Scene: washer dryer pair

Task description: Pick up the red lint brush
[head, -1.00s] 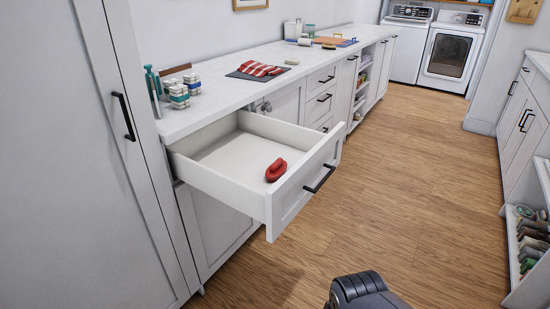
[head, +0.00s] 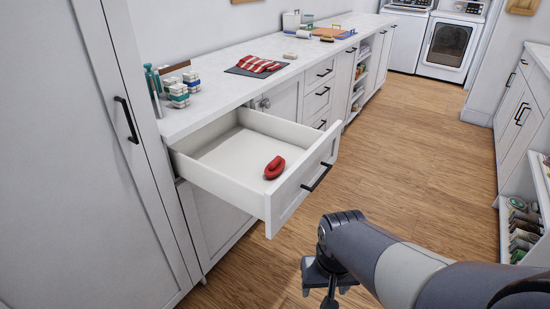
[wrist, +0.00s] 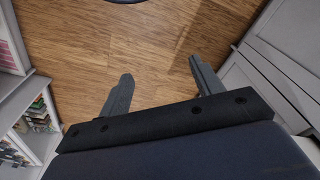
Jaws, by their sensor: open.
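The red lint brush (head: 275,168) lies on the floor of the open white drawer (head: 216,194), near the drawer's front panel. Nothing else shows in the drawer. My gripper (head: 322,292) is low in front of the drawer and to its right, apart from the brush. In the wrist view my gripper (wrist: 160,82) has its two fingers spread wide with only wood floor between them. The brush is not in the wrist view.
The counter (head: 215,95) above the drawer holds a red striped cloth (head: 259,65) and several small jars (head: 180,93). A tall white cabinet (head: 75,160) stands left of the drawer. An open shelf (head: 521,210) is at the right. The wood floor (head: 400,150) between is clear.

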